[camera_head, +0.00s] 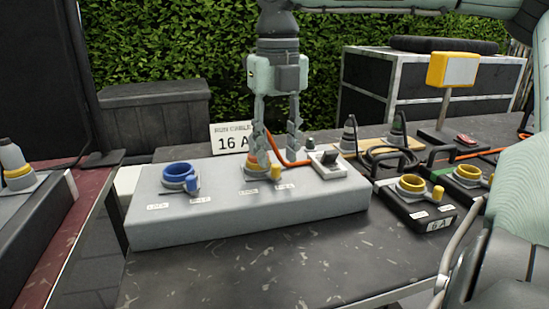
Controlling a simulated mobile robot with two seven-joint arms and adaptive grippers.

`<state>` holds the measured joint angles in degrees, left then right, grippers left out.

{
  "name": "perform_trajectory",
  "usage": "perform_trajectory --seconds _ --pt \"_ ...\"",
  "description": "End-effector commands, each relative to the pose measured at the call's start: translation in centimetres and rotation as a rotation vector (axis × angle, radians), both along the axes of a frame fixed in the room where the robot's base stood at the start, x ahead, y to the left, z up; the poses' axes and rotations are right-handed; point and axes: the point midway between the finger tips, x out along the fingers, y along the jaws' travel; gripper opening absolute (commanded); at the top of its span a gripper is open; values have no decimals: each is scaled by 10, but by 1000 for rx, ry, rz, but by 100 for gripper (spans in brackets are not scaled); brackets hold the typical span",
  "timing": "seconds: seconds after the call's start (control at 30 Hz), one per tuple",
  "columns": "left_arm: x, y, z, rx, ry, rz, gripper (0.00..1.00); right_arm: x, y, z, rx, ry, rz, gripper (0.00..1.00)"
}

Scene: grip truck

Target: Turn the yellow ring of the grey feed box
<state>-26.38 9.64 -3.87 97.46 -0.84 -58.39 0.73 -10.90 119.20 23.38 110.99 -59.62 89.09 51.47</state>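The grey feed box (240,217) lies on the dark table. On its top are a blue ring (178,172) with a blue tab at the left and the yellow ring (249,172) with a yellow tab (276,175) in the middle. My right gripper (277,160) hangs pointing down over the yellow ring, its fingers spread. Its left fingertip covers part of the ring; the right fingertip is to the right, above the tab. Whether either finger touches the ring I cannot tell. My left gripper is not in view.
A switch (328,163) sits on the box's right end. An orange cable (287,158) runs behind the gripper. Black boxes with yellow rings (411,184) stand at the right. A "16 A" sign (231,138) stands behind. The table's front (240,265) is clear.

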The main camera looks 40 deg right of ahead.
Motion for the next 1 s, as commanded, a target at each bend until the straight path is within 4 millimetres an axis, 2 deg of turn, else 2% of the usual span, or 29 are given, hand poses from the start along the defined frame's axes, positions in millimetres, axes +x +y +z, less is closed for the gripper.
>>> perform_trajectory --seconds 0.1,0.2,0.5,0.8,1.0 --pt "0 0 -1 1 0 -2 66 0 0 -15 2 1 0 35" --pt "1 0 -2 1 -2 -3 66 0 0 -22 2 1 0 35" --pt "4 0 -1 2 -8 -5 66 0 0 -24 1 1 -1 35" --pt "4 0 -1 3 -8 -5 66 0 0 -24 1 1 -1 0" --pt "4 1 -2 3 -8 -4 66 0 0 -24 1 0 -2 0"
